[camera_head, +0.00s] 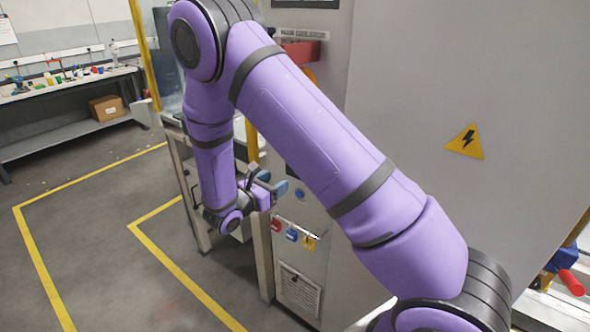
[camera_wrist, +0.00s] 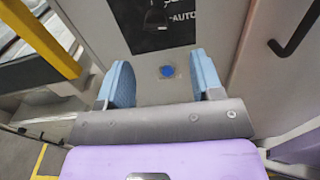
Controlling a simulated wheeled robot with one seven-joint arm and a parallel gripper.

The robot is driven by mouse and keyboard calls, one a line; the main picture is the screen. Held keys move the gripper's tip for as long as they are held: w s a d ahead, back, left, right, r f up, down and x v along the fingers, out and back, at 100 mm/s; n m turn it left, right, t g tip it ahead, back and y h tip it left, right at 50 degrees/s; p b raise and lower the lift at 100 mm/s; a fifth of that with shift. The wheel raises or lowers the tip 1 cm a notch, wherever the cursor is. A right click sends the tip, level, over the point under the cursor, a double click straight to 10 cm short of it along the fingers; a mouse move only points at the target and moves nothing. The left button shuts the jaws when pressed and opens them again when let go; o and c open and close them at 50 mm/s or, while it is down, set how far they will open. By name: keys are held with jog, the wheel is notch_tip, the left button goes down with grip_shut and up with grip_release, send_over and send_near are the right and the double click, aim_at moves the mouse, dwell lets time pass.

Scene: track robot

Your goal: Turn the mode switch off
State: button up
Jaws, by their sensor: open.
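In the wrist view a black plate (camera_wrist: 183,38) with the lettering "-AUTO" is at the top edge, partly cut off. A dark knob (camera_wrist: 155,17), which looks like the mode switch, sits on it; its exact setting is too blurred to read. In the head view I cannot make out the switch, as my arm covers part of the panel. My gripper (camera_wrist: 164,78) is open and empty, its two blue fingers pointing at the panel below the plate. In the head view my gripper (camera_head: 268,184) is in front of the grey cabinet.
A blue round button (camera_wrist: 167,71) shows between my fingers. Red (camera_head: 276,225), blue (camera_head: 291,235) and yellow (camera_head: 308,243) tags or locks hang lower on the cabinet (camera_head: 400,90). A dark handle (camera_wrist: 298,28) is at the right, a yellow post (camera_wrist: 42,38) at the left.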

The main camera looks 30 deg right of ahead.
jog(key=shift+n, duration=0.3)
jog(key=x, duration=1)
jog(key=shift+w+d+f, duration=0.15)
jog(key=shift+w+f, duration=0.15)
jog(key=shift+w, duration=0.15)
jog(key=c, duration=0.8)
